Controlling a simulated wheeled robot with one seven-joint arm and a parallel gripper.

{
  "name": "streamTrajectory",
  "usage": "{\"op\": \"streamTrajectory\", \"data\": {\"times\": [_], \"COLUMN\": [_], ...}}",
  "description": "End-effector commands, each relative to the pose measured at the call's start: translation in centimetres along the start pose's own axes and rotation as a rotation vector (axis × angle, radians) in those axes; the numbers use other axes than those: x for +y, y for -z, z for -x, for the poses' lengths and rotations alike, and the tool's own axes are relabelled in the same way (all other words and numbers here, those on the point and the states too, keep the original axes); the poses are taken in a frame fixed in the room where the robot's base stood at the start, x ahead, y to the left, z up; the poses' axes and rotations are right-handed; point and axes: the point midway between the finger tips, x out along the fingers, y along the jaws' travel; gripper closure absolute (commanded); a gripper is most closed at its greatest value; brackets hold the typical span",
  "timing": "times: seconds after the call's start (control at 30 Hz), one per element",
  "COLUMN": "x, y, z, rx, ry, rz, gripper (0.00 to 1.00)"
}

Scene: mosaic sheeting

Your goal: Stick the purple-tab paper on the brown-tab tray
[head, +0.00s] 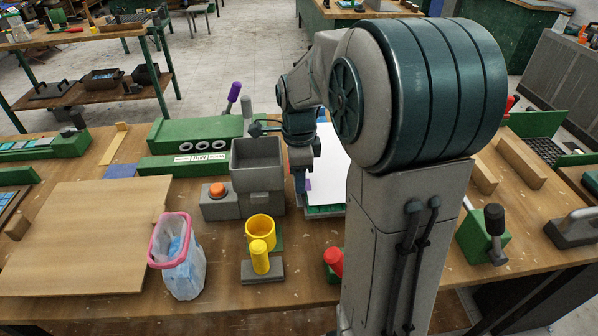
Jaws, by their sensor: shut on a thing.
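A white sheet of paper (330,167) with a small purple tab (308,185) shows beside my arm in the middle of the bench. My gripper (300,188) points down at the sheet's left edge, next to the purple tab, and is shut on the paper. My arm hides the sheet's right part and most of what lies under it. A green tray with teal pieces (325,211) shows just below the sheet's near edge. I cannot tell whether the sheet touches it. I see no brown tab; any tab on this tray is hidden or too small to tell.
A grey machine with an orange button (218,190) stands close left of my gripper. In front are a yellow cup (262,230) and a pink-rimmed bin (178,262). A green machine (195,133) stands behind. A wooden board (85,235) covers the left.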

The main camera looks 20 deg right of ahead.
Motion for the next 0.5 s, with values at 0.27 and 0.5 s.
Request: {"op": "streamTrajectory", "data": {"times": [0.27,0.5], "x": [0.01,0.00], "y": [0.03,0.03], "z": [-1.51,-1.45], "rx": [0.000,0.000], "ry": [0.000,0.000], "rz": [-0.001,-0.001], "gripper": [0.90,0.90]}}
